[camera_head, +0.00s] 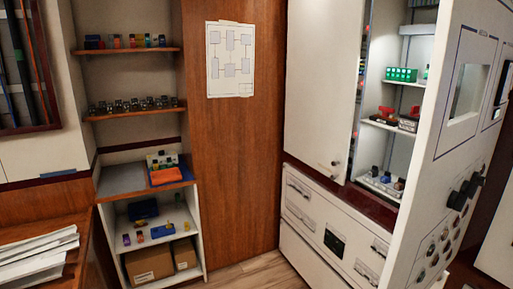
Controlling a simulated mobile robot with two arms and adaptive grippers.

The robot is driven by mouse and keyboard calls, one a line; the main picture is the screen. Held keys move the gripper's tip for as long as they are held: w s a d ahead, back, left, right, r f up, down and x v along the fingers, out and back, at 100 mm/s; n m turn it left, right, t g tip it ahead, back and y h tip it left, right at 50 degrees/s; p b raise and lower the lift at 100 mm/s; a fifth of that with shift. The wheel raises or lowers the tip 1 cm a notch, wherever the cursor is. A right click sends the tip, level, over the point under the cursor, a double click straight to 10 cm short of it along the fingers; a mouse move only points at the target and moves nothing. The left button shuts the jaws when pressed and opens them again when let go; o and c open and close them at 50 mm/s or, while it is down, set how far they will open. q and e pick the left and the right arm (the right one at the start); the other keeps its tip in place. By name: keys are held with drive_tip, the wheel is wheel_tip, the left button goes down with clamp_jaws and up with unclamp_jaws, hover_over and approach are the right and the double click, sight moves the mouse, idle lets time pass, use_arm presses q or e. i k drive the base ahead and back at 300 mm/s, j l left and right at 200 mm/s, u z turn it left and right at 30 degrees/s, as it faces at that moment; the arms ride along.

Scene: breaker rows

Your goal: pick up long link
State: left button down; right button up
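I cannot make out a long link for certain; the small parts on the shelves are too small to tell apart. An open shelf unit (130,53) stands at the left with several small coloured and dark pieces on its upper boards. An orange flat item (166,176) lies on its middle surface. At the right, an open cabinet bay (411,49) holds a green block (401,75), red-handled parts (387,112) and dark pieces on a pale tray (378,186). Neither of my grippers is in view.
Cardboard boxes (148,263) sit at the bottom of the shelf unit. A paper stack (38,251) lies on a wooden surface at lower left. A white panel (447,145) with knobs juts out at the right. Wood floor (245,273) shows between shelf and drawers.

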sight(386, 111)
drive_tip(key=z, duration=1.25)
drive_tip(key=u, duration=0.4)
drive_tip(key=i+j+z, duration=0.1)
drive_tip(key=i+j, duration=0.1)
drive_tip(key=j, duration=0.1)
